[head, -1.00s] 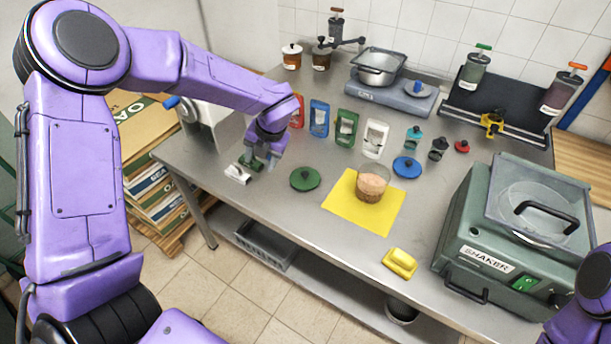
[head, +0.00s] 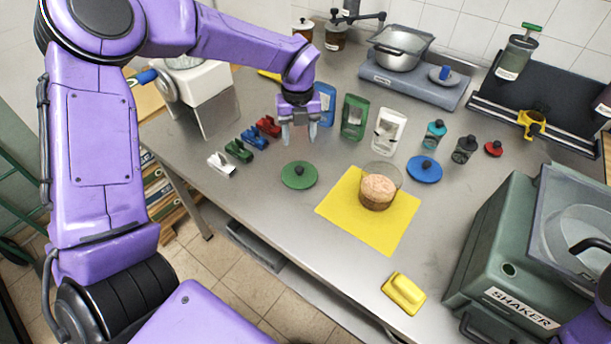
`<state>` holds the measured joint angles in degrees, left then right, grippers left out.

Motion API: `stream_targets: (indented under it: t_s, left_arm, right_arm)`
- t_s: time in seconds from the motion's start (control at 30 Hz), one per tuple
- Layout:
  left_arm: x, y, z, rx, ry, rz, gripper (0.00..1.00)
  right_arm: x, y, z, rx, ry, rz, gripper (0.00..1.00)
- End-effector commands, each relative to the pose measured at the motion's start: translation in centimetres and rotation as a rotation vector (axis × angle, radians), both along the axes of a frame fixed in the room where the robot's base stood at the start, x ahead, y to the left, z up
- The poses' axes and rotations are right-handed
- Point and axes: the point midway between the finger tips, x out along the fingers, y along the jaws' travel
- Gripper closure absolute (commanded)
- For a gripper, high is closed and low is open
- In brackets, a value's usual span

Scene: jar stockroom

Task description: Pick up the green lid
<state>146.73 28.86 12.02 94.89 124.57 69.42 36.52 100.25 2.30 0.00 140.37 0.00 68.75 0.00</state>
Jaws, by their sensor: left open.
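The green lid (head: 299,175) lies flat on the steel table in the head view, a round disc with a dark knob on top. My left gripper (head: 299,137) is open and empty, fingers pointing down, above the table and just behind the lid in the picture. It does not touch the lid. My right gripper is out of view; only a bit of purple arm shows at the lower right corner.
A jar with brown contents (head: 378,188) stands on a yellow mat (head: 350,225) right of the lid. Several coloured clips, including a green one (head: 239,151), lie to the left.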

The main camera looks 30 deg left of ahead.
Motion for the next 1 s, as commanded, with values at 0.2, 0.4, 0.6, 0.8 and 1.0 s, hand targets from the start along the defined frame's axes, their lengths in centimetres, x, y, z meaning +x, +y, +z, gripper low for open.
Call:
stream_targets:
  t_s: [0.2,0.4,0.6,0.8,1.0]
  left_arm:
    - [-0.1,0.0,-3.1,0.002,0.005,-0.003,0.45]
    - [-0.1,0.0,-5.9,0.002,0.003,-0.003,0.45]
    - [-0.9,0.0,-9.1,0.003,0.005,-0.003,0.45]
    - [-0.7,0.0,-11.2,0.001,0.001,-0.001,0.45]
    - [-0.7,0.0,-11.2,0.001,-0.001,-0.001,0.58]
  right_arm:
    - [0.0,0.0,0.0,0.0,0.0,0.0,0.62]
    - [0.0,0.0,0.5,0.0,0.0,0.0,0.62]
    - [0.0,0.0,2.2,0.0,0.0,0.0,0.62]
    - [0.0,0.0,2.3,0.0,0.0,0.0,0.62]
    - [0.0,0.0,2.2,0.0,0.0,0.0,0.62]
